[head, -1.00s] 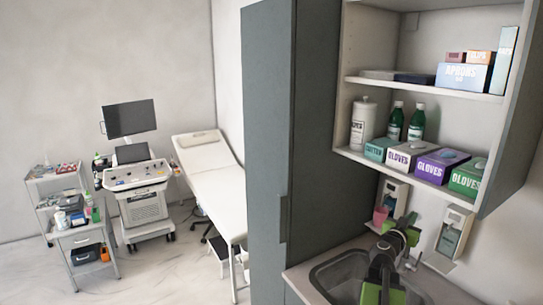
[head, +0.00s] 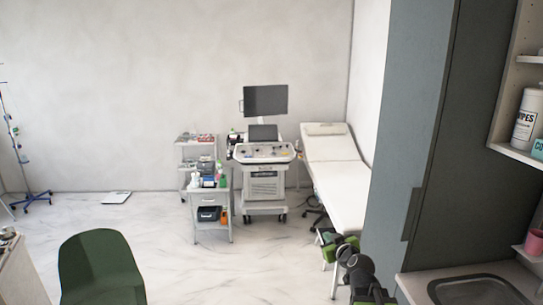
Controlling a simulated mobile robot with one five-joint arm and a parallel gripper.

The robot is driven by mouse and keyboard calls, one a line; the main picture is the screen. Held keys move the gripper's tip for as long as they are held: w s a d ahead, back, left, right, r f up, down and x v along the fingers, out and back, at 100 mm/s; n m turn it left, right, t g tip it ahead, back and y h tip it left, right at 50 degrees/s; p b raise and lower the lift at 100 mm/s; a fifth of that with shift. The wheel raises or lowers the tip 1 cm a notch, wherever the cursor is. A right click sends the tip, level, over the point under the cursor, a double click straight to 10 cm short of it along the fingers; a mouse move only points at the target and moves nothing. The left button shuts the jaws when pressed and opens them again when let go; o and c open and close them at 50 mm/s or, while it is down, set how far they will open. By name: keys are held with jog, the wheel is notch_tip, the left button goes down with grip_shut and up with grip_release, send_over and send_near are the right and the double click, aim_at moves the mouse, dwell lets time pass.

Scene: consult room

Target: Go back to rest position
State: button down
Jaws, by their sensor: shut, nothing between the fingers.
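My gripper (head: 338,246), with green parts and a dark wrist, is at the lower right of the head view. It is shut and empty. It shows in front of the lower end of the white examination couch (head: 333,176), left of the tall grey cabinet (head: 414,130). I cannot tell how close it is to either. The fingertips are small and partly hidden by the wrist.
A counter with a sink (head: 478,289) is at the lower right. A green chair (head: 101,268) stands at the lower left. An ultrasound cart (head: 264,185) and small trolleys (head: 212,208) stand at the back. The floor between chair and couch is clear.

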jog(key=s+a+f+n+g+y+b, duration=0.1)
jog(key=s+a+f+g, duration=0.35)
jog(key=f, duration=0.25)
jog(key=s+a+f+g+b, duration=0.1)
jog(key=s+a+f+g, duration=0.2)
jog(key=s+a+f, duration=0.3)
jog(key=s+d+f+m+g+h, duration=0.1)
jog(key=s+d+f+m+g, duration=0.1)
jog(key=s, duration=0.4)
jog(key=s+d+f+m+g+h, duration=0.2)
jog(key=s+d+f+m+g, duration=0.1)
jog(key=s, duration=0.3)
jog(key=shift+s+d+f+m+g+p, duration=0.25)
jog(key=shift+d+f+m+g+p, duration=0.1)
jog(key=shift+d+g, duration=0.5)
